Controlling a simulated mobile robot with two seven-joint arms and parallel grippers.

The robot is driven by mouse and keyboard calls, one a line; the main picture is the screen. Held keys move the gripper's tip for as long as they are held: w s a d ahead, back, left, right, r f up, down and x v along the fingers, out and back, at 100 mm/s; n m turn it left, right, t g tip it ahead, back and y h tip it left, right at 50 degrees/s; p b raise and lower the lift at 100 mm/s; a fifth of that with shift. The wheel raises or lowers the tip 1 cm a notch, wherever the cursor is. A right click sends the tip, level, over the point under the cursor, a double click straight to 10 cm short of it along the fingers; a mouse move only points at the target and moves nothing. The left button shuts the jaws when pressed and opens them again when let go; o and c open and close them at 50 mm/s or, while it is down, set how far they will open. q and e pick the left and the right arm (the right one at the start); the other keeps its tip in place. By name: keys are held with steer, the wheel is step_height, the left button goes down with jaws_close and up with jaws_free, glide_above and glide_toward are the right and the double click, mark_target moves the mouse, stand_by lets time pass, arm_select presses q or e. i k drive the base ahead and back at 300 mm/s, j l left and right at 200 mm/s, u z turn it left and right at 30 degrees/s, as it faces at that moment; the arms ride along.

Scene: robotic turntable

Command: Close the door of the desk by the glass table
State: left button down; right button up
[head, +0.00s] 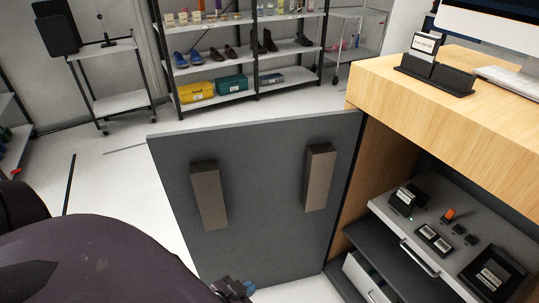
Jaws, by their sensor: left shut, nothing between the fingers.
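The desk (400,85) has a light wood top and stands at the right. Its dark grey door (262,170) hangs open, swung out to the left from the desk's left side. Two brownish blocks stick out from the face of the door. My left gripper (232,288) is at the bottom edge, low in front of the door's lower part, and partly cut off. It is shut and empty. I cannot tell whether it touches the door. My left arm fills the lower left. My right gripper is out of view. I cannot make out the glass table.
Inside the desk, a grey shelf or drawer unit (390,208) holds several small dark devices. A monitor (495,20) and a keyboard stand on top. A shoe rack (215,91) and a wheeled cart (122,103) stand behind. White floor is clear left of the door.

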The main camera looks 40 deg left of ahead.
mark_target(257, 201)
steer(key=k+j+z, duration=0.1)
steer(key=k+j, duration=0.15)
steer(key=j, duration=0.2)
steer(key=k+j+z, duration=0.15)
steer(key=j, duration=0.3)
steer(key=k+j+z, duration=0.1)
steer(key=k+j, duration=0.3)
steer(key=k+j+z, duration=0.15)
steer(key=j, duration=0.25)
steer(key=k+j+z, duration=0.3)
steer(key=j, duration=0.2)
steer(key=k+j+z, duration=0.1)
steer(key=j, duration=0.25)
steer(key=k+j+z, duration=0.1)
steer(key=j, duration=0.2)
steer(key=j+z, duration=0.15)
steer(key=j, duration=0.25)
steer(key=k+j+z, duration=0.1)
steer(key=j, duration=0.3)
steer(key=k+j+z, duration=0.1)
steer(key=j+z, duration=0.15)
steer(key=j, duration=0.6)
steer(key=j+z, duration=0.2)
steer(key=j, duration=1.2)
